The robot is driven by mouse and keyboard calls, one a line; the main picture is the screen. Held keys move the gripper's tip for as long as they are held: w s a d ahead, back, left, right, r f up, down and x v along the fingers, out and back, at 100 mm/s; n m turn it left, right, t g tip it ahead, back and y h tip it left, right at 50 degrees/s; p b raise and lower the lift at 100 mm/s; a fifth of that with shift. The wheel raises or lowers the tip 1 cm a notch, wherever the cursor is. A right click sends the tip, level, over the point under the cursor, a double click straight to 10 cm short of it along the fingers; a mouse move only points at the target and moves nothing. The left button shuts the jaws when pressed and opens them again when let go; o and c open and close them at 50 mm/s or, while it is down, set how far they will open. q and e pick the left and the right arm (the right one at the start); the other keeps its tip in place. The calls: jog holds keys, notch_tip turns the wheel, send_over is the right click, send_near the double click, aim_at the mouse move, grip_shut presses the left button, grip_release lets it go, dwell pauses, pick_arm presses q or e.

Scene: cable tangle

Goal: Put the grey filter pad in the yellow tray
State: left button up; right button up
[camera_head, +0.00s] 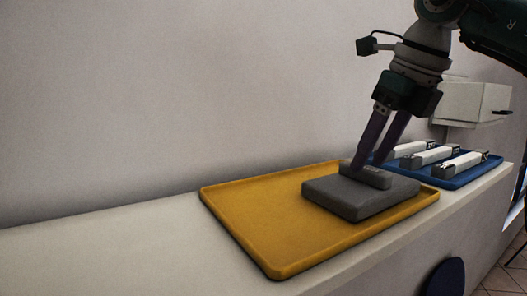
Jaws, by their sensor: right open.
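The grey filter pad (348,200) lies flat in the right part of the yellow tray (252,222), inside its rim. A small raised grey block (377,178) stands on top of the pad near its back edge. My right gripper (370,167) comes down from the upper right with its fingers at this raised block. It is open; whether the fingers touch the block cannot be told. My left gripper is not in view.
A blue tray (463,179) with several white devices (431,156) lies just right of the yellow tray. A white box (472,102) stands behind it by the wall. The left part of the counter (95,245) is clear.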

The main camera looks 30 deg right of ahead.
jog(key=p+v, duration=0.4)
jog(key=v, duration=0.6)
